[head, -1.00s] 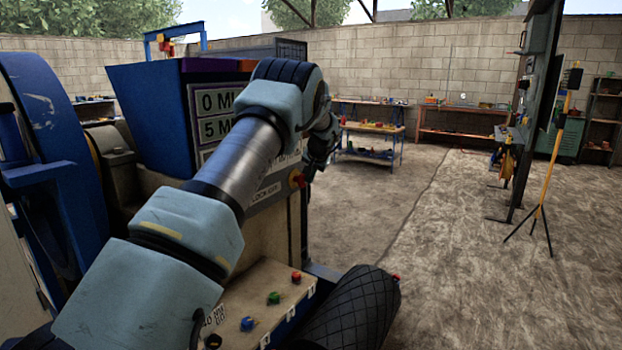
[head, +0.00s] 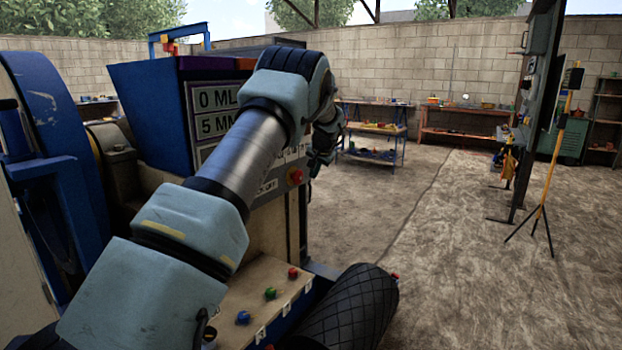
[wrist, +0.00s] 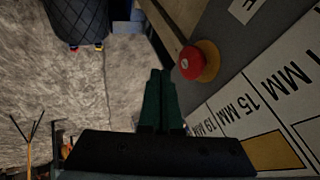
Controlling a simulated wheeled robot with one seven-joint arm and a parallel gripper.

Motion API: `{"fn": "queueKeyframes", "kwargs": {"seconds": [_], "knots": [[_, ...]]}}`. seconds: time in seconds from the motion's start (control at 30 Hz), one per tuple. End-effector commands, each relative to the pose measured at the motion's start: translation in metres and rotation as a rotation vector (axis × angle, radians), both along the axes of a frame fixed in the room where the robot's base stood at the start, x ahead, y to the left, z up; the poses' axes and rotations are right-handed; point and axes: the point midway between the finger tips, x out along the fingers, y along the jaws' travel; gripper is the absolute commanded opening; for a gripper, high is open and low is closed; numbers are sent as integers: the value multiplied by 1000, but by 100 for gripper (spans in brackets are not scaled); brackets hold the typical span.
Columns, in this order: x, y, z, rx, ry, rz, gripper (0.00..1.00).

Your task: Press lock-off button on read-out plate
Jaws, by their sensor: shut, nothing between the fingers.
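The lock-off button (head: 295,176) is a red mushroom knob on a yellow-orange collar, low on the right side of the grey read-out plate (head: 268,198). In the wrist view the button (wrist: 192,62) is just to the right of my fingertips, and the plate (wrist: 240,85) shows with its white millimetre labels. My gripper (wrist: 160,76) has its two dark green fingers together and empty. They look apart from the button, though the depth gap is hard to judge. In the head view my gripper (head: 318,168) is to the right of the button; its fingertips are hard to make out.
A control ledge (head: 255,285) with several coloured knobs is below the plate. The blue hopper (head: 150,115) rises behind my arm. The floor to the right is open, up to a yellow tripod (head: 545,205).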

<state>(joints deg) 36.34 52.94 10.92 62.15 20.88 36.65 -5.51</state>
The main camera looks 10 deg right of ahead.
Motion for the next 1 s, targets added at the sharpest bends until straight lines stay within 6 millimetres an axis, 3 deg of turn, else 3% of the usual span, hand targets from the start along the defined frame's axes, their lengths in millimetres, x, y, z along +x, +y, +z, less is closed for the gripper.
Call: {"fn": "queueKeyframes", "kwargs": {"seconds": [0.3,0.5,0.9,1.0], "knots": [[-35,-3,44,-2,0,0,0],[-48,-4,61,-1,2,0,0],[-50,-4,64,-1,4,1,0],[-52,7,63,-6,17,14,0]]}}
